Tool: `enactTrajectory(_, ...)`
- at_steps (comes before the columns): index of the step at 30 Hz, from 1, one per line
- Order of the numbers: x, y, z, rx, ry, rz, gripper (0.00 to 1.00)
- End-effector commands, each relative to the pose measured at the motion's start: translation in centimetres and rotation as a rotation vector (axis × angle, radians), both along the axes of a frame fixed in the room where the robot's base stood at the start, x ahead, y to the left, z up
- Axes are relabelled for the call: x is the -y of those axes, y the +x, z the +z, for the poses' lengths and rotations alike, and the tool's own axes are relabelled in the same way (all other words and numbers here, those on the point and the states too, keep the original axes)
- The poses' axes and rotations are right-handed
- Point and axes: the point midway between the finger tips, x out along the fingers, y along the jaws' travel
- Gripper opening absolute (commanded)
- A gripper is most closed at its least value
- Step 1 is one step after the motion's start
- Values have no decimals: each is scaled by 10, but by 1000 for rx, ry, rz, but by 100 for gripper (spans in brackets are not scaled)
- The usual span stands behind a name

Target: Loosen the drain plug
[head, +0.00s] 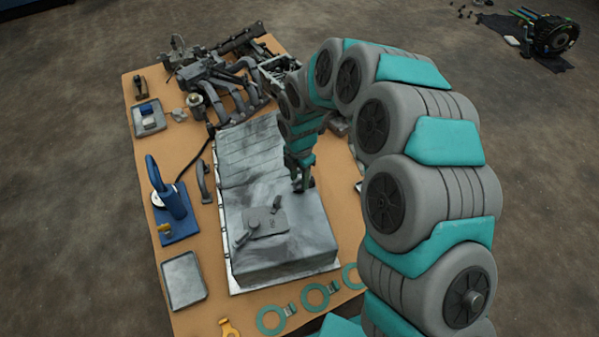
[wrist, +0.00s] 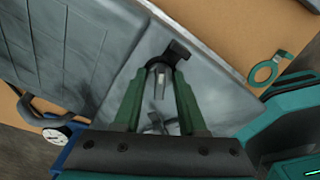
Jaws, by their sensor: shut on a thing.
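My gripper (head: 300,184) points down at the top of the large grey pan (head: 295,245) on the bench. In the wrist view its green fingers (wrist: 161,72) are closed on a small dark fitting (wrist: 178,52) near the pan's edge. The fitting looks like the drain plug, but the fingers hide much of it, and I cannot tell whether it has turned. A pale metal pin shows between the fingers. A raised plate (head: 264,224) with short levers lies on the pan, nearer the front and apart from my gripper.
A blue stand (head: 178,208) and a grey tray (head: 183,278) are left of the pan. Another tray (head: 147,120) and dark engine parts (head: 215,78) are at the back. Green rings (head: 315,295) lie along the front edge. My arm covers the bench's right side.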

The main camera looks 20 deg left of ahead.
Motion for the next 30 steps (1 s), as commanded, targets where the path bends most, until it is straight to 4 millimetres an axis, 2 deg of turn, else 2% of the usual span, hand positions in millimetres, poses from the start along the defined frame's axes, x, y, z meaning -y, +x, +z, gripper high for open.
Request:
enactTrajectory(13, 0, 0, 2, 0, -1, 92, 0)
enactTrajectory(24, -2, 0, 4, -1, 0, 552, 0)
enactTrajectory(30, -2, 0, 1, 0, 0, 615, 0)
